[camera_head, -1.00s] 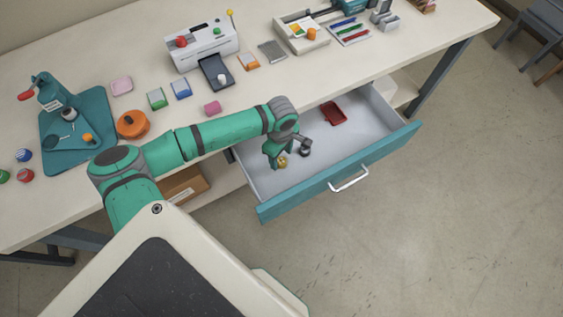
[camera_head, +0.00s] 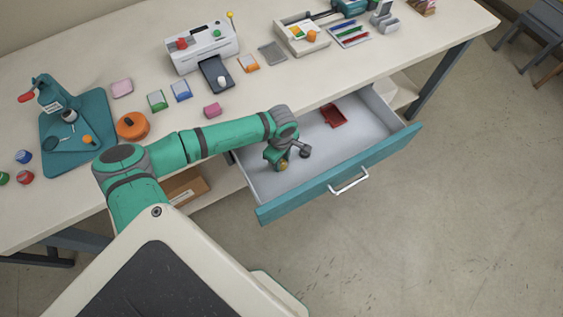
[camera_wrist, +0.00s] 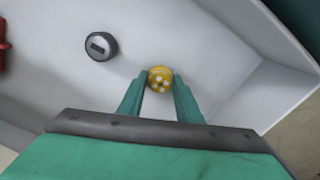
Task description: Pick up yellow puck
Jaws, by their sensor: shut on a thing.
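The yellow puck (camera_wrist: 160,79) is round, with pale spots on its face. In the wrist view it sits between the two green fingertips of my gripper (camera_wrist: 161,86), which are shut on it. In the head view my gripper (camera_head: 277,160) is inside the open drawer (camera_head: 345,178), near its left end. There only a small bit of the yellow puck (camera_head: 284,165) shows beside the fingers. I cannot tell whether the puck touches the drawer floor.
A dark grey round piece with a slot (camera_wrist: 100,43) lies on the drawer floor nearby. The drawer walls surround my gripper. The workbench (camera_head: 260,90) above holds machines and several small blocks.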

